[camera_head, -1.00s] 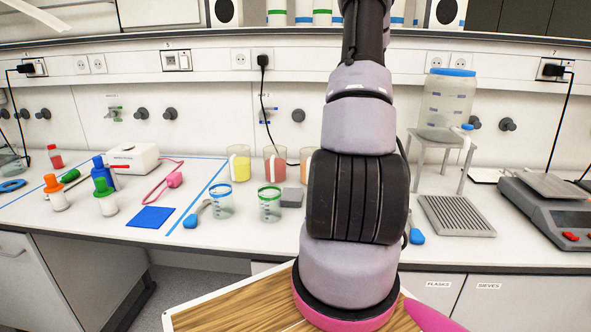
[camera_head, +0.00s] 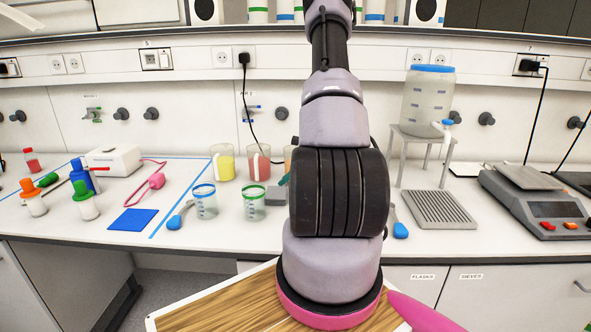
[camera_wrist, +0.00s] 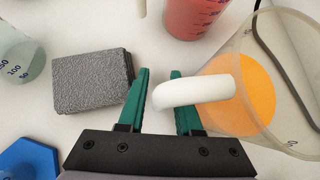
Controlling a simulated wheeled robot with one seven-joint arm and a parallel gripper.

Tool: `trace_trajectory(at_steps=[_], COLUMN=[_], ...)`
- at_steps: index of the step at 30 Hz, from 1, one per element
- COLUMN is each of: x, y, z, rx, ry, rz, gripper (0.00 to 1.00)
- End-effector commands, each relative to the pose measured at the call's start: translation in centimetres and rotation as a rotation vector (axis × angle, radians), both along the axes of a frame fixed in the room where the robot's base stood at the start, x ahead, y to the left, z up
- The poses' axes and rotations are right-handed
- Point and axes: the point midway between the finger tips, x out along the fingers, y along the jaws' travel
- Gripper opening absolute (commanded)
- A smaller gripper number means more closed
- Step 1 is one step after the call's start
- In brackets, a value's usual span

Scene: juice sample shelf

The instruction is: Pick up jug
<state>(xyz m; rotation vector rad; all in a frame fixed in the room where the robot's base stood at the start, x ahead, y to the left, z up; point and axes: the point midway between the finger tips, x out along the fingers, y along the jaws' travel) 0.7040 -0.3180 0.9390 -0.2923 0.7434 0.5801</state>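A clear jug with orange liquid and a white handle (camera_wrist: 203,92) lies at the right of the wrist view. In the head view only a sliver of this orange jug (camera_head: 288,155) shows beside my arm. My gripper (camera_wrist: 160,74) has two green fingers, spread apart. The handle reaches across over the right finger, and its end lies between the fingers. I cannot tell whether they touch. A red jug (camera_head: 257,163) and a yellow jug (camera_head: 222,163) stand to the left in the head view. The red jug also shows at the top of the wrist view (camera_wrist: 195,15).
A grey block (camera_wrist: 92,80) sits close by the left finger. Beakers with a blue rim (camera_head: 205,202) and a green rim (camera_head: 254,203) stand in front of the jugs. A stand (camera_head: 425,135) with a large container (camera_head: 428,100) and a scale (camera_head: 545,205) are to the right.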

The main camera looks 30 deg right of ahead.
Motion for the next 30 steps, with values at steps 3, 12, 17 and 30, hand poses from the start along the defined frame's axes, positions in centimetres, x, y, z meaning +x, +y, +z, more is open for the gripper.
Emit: trace_trajectory(at_steps=[3,12,17,30], x=[0.03,0.00,-0.01,0.00], y=[0.02,0.02,0.02,0.01], z=[-0.02,0.00,0.01,0.02], rx=[0.000,0.000,0.000,0.001], ry=[0.000,0.000,0.000,-0.001], rz=[0.000,0.000,0.000,0.000], gripper=[0.33,0.00,0.00,0.00])
